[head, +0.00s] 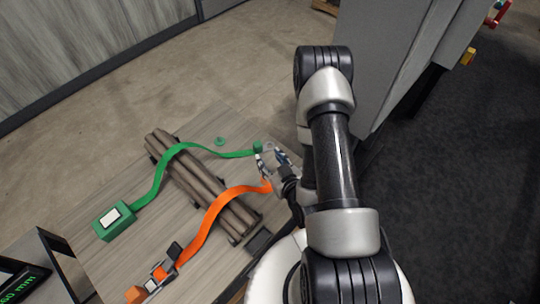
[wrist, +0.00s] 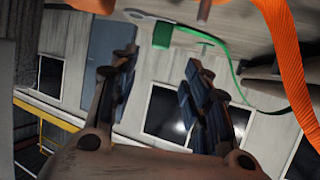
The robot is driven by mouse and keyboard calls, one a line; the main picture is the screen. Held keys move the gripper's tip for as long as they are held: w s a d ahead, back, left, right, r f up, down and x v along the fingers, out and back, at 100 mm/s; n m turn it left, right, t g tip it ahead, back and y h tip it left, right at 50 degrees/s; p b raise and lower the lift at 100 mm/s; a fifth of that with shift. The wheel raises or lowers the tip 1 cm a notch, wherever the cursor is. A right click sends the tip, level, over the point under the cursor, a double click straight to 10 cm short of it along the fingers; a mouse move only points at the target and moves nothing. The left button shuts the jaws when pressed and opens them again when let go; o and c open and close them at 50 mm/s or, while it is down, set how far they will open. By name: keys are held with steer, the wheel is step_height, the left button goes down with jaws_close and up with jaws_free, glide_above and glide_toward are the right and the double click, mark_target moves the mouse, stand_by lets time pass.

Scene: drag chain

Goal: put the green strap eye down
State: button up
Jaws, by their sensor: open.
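The green strap (head: 160,172) runs from a green box over the bundle of logs to the right side of the board. Its green end block (head: 257,147) is beside my gripper (head: 274,160); the metal eye at that end is hard to make out in the head view. In the wrist view the green end block (wrist: 162,35) and a pale metal eye (wrist: 139,15) show beyond the fingertips. My gripper (wrist: 160,65) is open, with nothing between its fingers. The eye appears apart from them. Whether it touches the board is unclear.
An orange strap (head: 215,212) crosses the logs (head: 205,190), its end close to my gripper; it also hangs large in the wrist view (wrist: 285,45). The green box (head: 114,220) sits at left. A small green disc (head: 220,141) lies on the board. A grey cabinet (head: 400,60) stands behind my arm.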

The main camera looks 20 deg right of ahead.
steer(key=w+r+n+g+h, duration=0.1)
steer(key=w+r+g, duration=0.1)
steer(key=r, duration=0.7)
steer(key=w+r+g, duration=0.2)
steer(key=r+g, duration=0.1)
steer(key=r, duration=0.6)
steer(key=s+a+r+g, duration=0.1)
steer(key=s+a+r, duration=0.1)
steer(key=s+r, duration=0.2)
steer(key=s+a+r+g, duration=0.1)
steer(key=s+a+r, duration=0.2)
steer(key=s, duration=0.8)
steer(key=s+a+r+m+g+y, duration=0.1)
steer(key=s+a+r, duration=0.1)
steer(key=s+r, duration=0.5)
steer(key=shift+s+a+r+g, duration=0.25)
steer(key=shift+s+g, duration=0.15)
steer(key=shift+s, duration=0.25)
